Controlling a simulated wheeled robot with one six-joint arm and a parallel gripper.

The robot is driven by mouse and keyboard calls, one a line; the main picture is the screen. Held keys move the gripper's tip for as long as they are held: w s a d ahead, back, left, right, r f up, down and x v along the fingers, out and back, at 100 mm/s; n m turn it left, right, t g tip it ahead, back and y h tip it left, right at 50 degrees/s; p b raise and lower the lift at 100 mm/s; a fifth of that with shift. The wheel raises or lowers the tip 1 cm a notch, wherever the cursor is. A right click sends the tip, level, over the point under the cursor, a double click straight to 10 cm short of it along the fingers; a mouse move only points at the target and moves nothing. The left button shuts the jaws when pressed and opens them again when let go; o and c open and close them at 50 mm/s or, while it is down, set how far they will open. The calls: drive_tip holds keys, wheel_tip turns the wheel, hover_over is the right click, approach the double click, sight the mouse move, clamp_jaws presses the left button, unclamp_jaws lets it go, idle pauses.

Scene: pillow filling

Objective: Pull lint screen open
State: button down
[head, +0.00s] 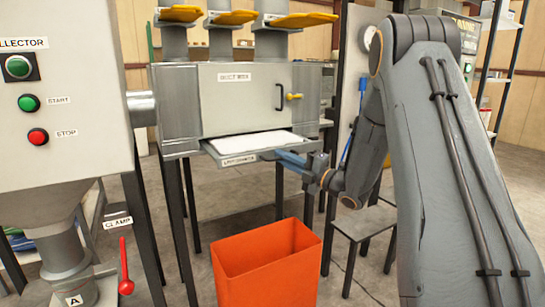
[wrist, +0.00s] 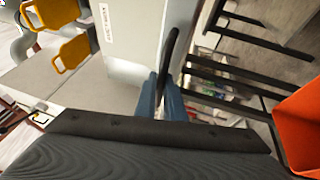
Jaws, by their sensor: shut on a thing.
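The lint screen (head: 262,142) is a flat drawer with a white top and a labelled grey front edge. It sticks out from the lower front of the grey duct box in the head view. My gripper (head: 283,160) has blue fingers and sits at the right end of the screen's front. In the wrist view the blue fingers (wrist: 161,90) are shut on a curved black handle (wrist: 171,52) beside the pale labelled front panel (wrist: 128,30). The handle is hidden by my gripper in the head view.
An orange bin (head: 266,265) stands on the floor below and in front of the screen. The box has a door (head: 235,98) with a black handle and yellow latch. A collector panel (head: 60,90) is at left. A dark stool (head: 362,224) stands at right.

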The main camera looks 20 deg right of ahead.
drive_tip(key=s+d, duration=0.1)
drive_tip(key=s, duration=0.5)
drive_tip(key=shift+s+d, duration=0.4)
drive_tip(key=c, duration=1.8)
unclamp_jaws()
drive_tip(key=shift+c, duration=0.2)
drive_tip(key=v, duration=0.7)
drive_tip(key=shift+s+d, duration=0.2)
drive_tip(key=shift+s, duration=0.1)
drive_tip(key=shift+f, duration=0.15)
